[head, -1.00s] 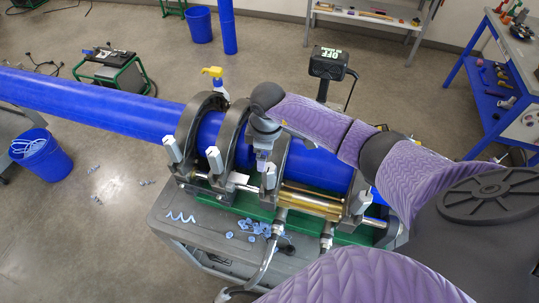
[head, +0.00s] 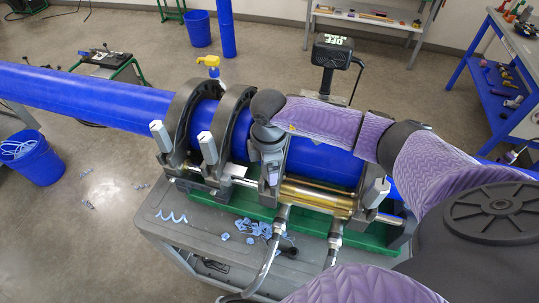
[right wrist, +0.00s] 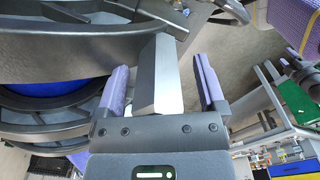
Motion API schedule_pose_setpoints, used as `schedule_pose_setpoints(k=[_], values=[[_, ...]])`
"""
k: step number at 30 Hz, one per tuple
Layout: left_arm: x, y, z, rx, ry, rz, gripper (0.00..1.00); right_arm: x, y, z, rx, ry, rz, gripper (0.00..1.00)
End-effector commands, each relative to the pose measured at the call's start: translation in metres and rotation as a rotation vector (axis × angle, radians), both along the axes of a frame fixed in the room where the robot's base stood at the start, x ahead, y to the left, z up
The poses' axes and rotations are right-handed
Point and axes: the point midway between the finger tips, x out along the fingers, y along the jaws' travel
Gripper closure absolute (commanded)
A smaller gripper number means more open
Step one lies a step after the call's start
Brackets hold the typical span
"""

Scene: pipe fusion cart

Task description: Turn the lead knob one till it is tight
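The pipe fusion machine (head: 243,205) holds a long blue pipe (head: 90,97) in dark ring clamps. Pale grey block-shaped knobs stand along its front: one at the left (head: 160,134), one beside it (head: 207,147) and one at the right (head: 376,192). My right gripper (head: 271,166) is over the clamp between these, pointing down at another knob. In the right wrist view this grey knob (right wrist: 160,78) stands between the two purple fingers of my right gripper (right wrist: 162,88). Narrow gaps show on both sides, so the fingers are open around it. My left gripper is not in view.
Blue shavings (head: 250,228) and a pale curl (head: 171,216) lie on the grey cart top (head: 205,240). Hoses run down its front. A yellow-topped spray bottle (head: 208,63) and a display box reading OFF (head: 331,52) stand behind. A blue bin (head: 32,157) is at the left.

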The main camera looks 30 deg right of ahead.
Motion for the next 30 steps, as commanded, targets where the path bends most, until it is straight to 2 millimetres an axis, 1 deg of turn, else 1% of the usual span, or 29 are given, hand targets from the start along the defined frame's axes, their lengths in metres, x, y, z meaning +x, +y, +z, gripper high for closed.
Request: schedule_pose_setpoints(k=[1,2,3,5,6,11,12,16,19,22,28,30], values=[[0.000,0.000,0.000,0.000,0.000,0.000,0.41,0.000,0.000,0.000,0.000,0.000,0.000,0.21],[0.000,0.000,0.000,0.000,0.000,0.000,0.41,0.000,0.000,0.000,0.000,0.000,0.000,0.27],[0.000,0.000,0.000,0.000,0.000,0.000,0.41,0.000,0.000,0.000,0.000,0.000,0.000,0.36],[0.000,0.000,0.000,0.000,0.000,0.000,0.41,0.000,0.000,0.000,0.000,0.000,0.000,0.48],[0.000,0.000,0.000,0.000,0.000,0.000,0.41,0.000,0.000,0.000,0.000,0.000,0.000,0.57],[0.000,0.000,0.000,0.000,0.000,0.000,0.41,0.000,0.000,0.000,0.001,-0.001,0.000,0.91],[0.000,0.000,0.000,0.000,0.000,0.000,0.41,0.000,0.000,0.000,0.001,-0.001,0.000,0.99],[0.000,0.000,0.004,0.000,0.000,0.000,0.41,0.000,0.000,0.002,0.001,0.000,-0.024,1.00],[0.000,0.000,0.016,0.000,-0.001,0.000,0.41,0.000,0.001,0.005,0.002,0.001,-0.155,1.00],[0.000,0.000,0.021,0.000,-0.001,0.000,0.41,0.000,0.000,0.003,0.001,0.001,-0.249,1.00],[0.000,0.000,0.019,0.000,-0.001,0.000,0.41,0.001,0.000,0.000,0.001,-0.001,-0.263,1.00],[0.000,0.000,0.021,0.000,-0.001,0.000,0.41,0.001,0.000,0.001,0.000,0.000,-0.282,1.00]])
